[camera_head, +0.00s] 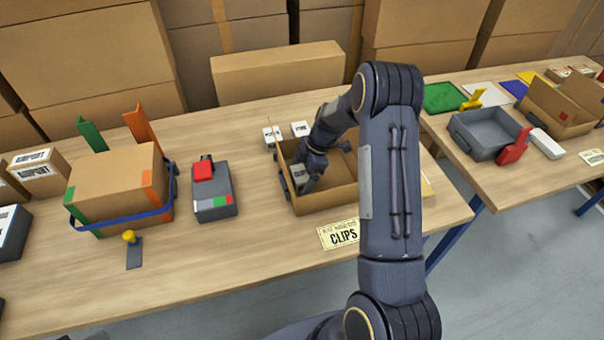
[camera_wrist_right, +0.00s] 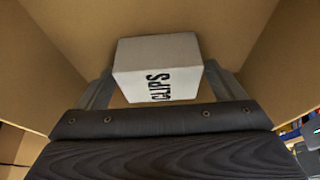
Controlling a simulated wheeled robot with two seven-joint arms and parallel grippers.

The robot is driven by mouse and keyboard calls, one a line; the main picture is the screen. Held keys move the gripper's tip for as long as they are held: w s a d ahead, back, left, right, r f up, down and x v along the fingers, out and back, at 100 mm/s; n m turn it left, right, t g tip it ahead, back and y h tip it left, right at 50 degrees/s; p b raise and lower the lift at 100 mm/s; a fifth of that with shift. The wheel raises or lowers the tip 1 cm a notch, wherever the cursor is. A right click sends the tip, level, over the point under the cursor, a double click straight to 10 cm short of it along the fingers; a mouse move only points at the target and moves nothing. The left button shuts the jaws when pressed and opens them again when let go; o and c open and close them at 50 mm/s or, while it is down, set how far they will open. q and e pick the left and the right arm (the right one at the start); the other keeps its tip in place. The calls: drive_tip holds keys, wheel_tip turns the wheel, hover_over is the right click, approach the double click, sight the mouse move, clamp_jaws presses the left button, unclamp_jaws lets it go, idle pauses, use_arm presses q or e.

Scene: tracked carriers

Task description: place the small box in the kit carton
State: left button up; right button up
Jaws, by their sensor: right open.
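The kit carton (camera_head: 328,201) is an open brown box in the middle of the table in the head view, behind a paper card (camera_head: 339,234) that reads CLIPS. My right gripper (camera_head: 307,181) reaches down inside the carton's left part. In the right wrist view the small box (camera_wrist_right: 156,70), white with CLIPS printed on it, lies between the open fingers, with brown carton walls around it. Whether a finger touches it I cannot tell. In the head view my gripper and arm mostly hide the small box. My left gripper is not in view.
Two small white boxes (camera_head: 300,128) stand behind the carton. To its left are a grey device with a red top (camera_head: 213,203) and a brown carton with a blue handle (camera_head: 115,182). A second table (camera_head: 468,178) at the right holds a grey tray (camera_head: 470,134). The front table area is mostly clear.

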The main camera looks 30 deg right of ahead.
drive_tip(key=shift+r, duration=0.25)
drive_tip(key=b+v, duration=0.2)
drive_tip(key=v, duration=0.9)
drive_tip(key=s+a+r+m+t, duration=0.1)
drive_tip(key=s+a+r+m, duration=0.35)
drive_tip(key=s+r, duration=0.35)
drive_tip(key=s+a+m+t, duration=0.1)
drive_tip(key=s+a+m, duration=0.2)
drive_tip(key=s, duration=0.3)
drive_tip(key=s+a+r+m+t, duration=0.1)
drive_tip(key=s+a+m, duration=0.3)
drive_tip(key=s, duration=0.3)
drive_tip(key=s+a+r+m+t, duration=0.1)
drive_tip(key=s+a+m, duration=0.3)
drive_tip(key=s, duration=0.3)
drive_tip(key=shift+m+t+h, duration=0.3)
drive_tip(key=shift+m+t, duration=0.1)
drive_tip(key=shift+m, duration=0.45)
drive_tip(key=shift+s+a, duration=0.1)
